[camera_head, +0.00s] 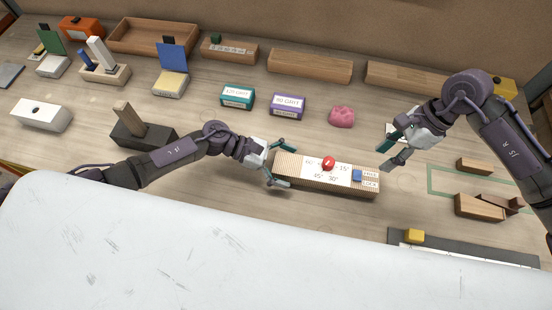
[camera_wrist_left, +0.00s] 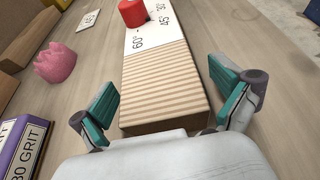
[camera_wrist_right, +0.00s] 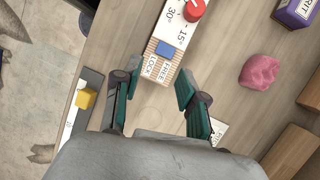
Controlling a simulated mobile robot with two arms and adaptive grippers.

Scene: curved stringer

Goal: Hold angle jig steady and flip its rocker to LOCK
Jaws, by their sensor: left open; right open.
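The angle jig (camera_head: 287,165) is a ribbed wooden block lying on the bench, with a white label of angle marks and a red knob (camera_head: 328,163) on top. A blue rocker (camera_head: 357,175) sits at its right end beside the FREE and LOCK labels; it also shows in the right wrist view (camera_wrist_right: 165,48). Which way the rocker is tipped I cannot tell. My left gripper (camera_head: 279,165) is open, its fingers on either side of the jig's left end; the left wrist view shows the ribbed end (camera_wrist_left: 165,85) between them. My right gripper (camera_head: 391,157) is open and empty, right of the jig's rocker end.
A pink lump (camera_head: 341,116), a purple grit box (camera_head: 287,105) and a teal grit box (camera_head: 238,97) stand behind the jig. A dark block with a wooden post (camera_head: 140,130) is at left. Wooden pieces (camera_head: 478,206) and a yellow block (camera_head: 414,236) lie at right.

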